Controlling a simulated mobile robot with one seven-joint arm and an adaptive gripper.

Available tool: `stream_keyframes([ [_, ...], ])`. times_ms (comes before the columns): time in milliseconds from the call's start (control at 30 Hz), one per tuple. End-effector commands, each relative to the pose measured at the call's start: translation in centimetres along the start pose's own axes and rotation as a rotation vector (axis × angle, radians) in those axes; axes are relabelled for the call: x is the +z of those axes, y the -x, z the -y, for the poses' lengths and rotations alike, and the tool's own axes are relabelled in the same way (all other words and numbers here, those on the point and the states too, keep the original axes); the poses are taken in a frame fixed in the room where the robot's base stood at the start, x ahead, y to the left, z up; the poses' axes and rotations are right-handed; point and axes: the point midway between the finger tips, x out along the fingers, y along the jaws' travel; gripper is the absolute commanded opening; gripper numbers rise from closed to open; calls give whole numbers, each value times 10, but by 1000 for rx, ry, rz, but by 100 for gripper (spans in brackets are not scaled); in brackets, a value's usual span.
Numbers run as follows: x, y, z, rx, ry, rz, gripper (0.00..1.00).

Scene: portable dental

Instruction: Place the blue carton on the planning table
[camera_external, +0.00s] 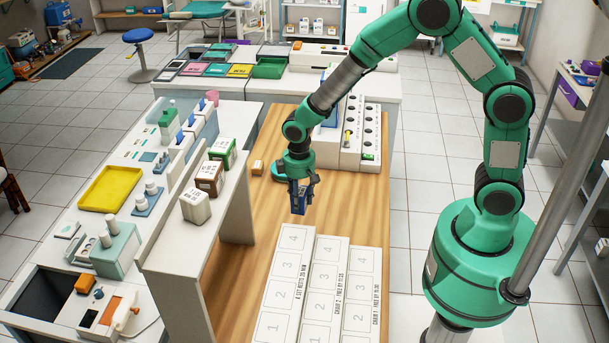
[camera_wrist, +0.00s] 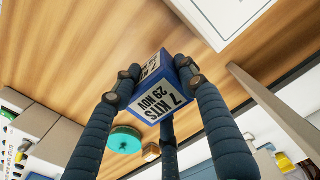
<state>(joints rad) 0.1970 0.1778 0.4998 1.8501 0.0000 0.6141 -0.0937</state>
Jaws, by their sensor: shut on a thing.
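The blue carton (camera_external: 298,203) is held in my gripper (camera_external: 301,190) above the wooden table (camera_external: 240,270).
A raised shelf (camera_external: 165,240) on the left carries a white carton (camera_external: 195,206), a brown carton (camera_external: 209,177) and a green carton (camera_external: 222,152). A small tan block (camera_external: 257,167) lies on the wood. White racks (camera_external: 352,140) stand behind my gripper. Bare wood lies around the strips.

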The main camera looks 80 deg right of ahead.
Motion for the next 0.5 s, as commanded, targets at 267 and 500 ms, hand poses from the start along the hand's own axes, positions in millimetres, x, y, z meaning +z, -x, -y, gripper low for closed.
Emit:
stream_keyframes([
  [267,-9,20,20,0,9,-2,15],
  [500,-25,64,70,0,25,-3,15],
])
